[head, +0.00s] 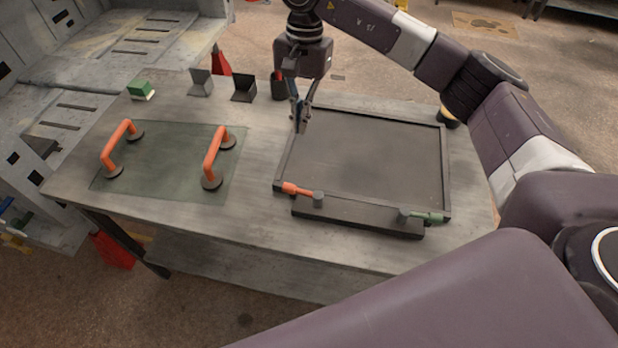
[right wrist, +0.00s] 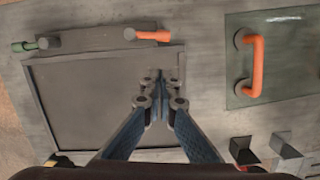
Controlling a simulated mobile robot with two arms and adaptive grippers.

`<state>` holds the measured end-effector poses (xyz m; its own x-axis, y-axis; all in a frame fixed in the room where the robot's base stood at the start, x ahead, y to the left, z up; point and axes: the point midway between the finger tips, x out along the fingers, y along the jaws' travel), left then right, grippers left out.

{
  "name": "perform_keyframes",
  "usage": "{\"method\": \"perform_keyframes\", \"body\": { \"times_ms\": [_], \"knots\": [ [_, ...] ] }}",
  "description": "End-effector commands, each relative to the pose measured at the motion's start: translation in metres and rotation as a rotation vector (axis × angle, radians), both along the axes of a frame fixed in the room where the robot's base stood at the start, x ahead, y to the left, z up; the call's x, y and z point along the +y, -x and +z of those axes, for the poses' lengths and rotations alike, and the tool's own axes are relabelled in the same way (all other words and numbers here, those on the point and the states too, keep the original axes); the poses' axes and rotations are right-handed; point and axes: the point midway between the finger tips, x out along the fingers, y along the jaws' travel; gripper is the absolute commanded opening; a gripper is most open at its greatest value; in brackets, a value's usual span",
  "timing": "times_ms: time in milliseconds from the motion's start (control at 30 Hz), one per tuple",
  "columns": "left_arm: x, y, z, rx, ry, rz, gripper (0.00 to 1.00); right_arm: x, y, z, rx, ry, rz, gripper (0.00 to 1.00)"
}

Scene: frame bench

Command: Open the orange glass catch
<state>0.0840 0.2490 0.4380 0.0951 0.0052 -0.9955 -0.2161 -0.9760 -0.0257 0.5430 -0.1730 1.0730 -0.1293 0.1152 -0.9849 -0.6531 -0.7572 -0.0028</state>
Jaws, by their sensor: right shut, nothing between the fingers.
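The orange glass catch (head: 301,192) sits at the near left corner of a dark rectangular frame (head: 447,165), its lever pointing left from a grey pivot. In the right wrist view the orange catch (right wrist: 150,35) is at the top, beyond the fingertips. A green catch (head: 421,216) sits at the near right corner; it shows at top left in the right wrist view (right wrist: 26,45). My right gripper (head: 300,128) is shut and empty above the frame's far left side, apart from the orange catch. Its blue fingers (right wrist: 160,100) point down. My left gripper is not in view.
A glass pane (head: 170,165) with two orange handles (head: 214,158) lies on the left of the bench (head: 258,222). Small dark brackets (head: 244,88) and a green block (head: 140,89) stand along the back. Bare bench separates pane and frame.

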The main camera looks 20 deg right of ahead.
Motion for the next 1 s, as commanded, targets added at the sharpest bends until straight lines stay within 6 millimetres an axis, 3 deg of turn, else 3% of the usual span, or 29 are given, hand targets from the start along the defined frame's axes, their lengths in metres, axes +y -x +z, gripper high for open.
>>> {"method": "perform_keyframes", "body": {
  "times_ms": [167, 400, 567, 733, 1000],
  "knots": [
    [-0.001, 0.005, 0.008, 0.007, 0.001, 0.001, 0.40, 0.001, 0.003, -0.017, 0.004, 0.004, 0.002, 0.00],
    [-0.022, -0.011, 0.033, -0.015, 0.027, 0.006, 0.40, 0.007, 0.010, -0.064, 0.006, 0.003, 0.000, 0.00],
    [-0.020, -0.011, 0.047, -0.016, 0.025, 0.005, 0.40, 0.012, 0.015, -0.098, 0.005, 0.002, 0.001, 0.00],
    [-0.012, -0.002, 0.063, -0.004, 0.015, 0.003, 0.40, 0.026, 0.031, -0.107, 0.002, 0.001, 0.002, 0.00],
    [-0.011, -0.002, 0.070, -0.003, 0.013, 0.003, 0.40, 0.034, 0.039, -0.117, 0.000, 0.003, 0.000, 0.00]
  ]
}}
